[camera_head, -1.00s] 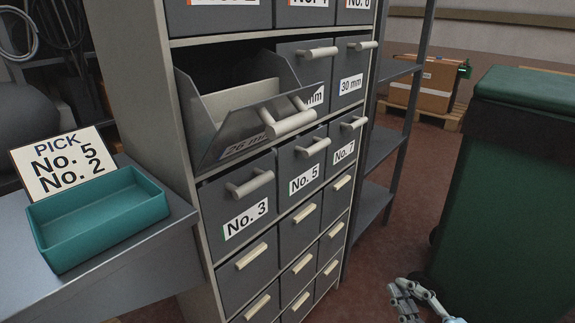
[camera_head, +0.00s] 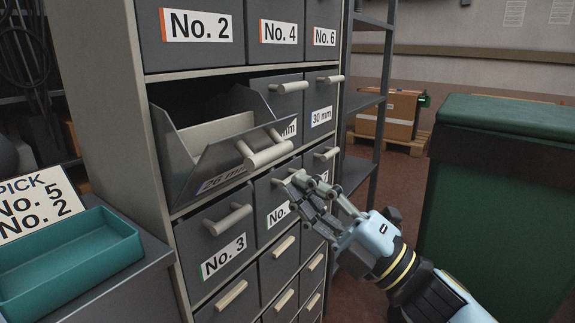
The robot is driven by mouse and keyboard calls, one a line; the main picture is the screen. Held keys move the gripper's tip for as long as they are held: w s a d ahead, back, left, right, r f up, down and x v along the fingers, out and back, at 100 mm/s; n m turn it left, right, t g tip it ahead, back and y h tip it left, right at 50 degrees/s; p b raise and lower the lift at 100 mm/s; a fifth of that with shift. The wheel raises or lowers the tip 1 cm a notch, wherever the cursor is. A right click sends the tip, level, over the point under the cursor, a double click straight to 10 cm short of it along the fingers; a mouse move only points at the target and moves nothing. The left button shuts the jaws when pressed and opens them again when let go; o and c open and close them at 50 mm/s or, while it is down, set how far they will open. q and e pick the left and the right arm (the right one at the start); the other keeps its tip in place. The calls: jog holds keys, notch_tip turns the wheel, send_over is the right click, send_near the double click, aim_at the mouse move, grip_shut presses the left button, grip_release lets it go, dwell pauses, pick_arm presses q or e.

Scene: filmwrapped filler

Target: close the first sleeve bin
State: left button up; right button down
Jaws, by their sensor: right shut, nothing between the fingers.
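The sleeve bin labelled 26 mm (camera_head: 196,166) is tipped open in the left column of the grey cabinet (camera_head: 104,110). Its front leans out and its dark inside shows. Its pale bar handle (camera_head: 268,155) sticks out on the right of its front. Two more sleeve bins, one (camera_head: 287,104) with a partly hidden label and one labelled 30 mm (camera_head: 321,100), sit shut to its right. My right gripper (camera_head: 290,184) is shut and empty, to the right of and below the open bin's handle, in front of the No. 5 drawer (camera_head: 265,195). My left gripper is not in view.
Drawers No. 2 (camera_head: 190,50), No. 4 and No. 6 are above; No. 3 (camera_head: 215,270) is below. A teal tray (camera_head: 95,225) and a pick sign (camera_head: 40,200) stand at left. A green bin (camera_head: 500,190) stands at right. Open shelving (camera_head: 365,140) is behind my right arm.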

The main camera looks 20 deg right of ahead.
jog(key=shift+x, duration=1.75)
jog(key=shift+p, duration=0.35)
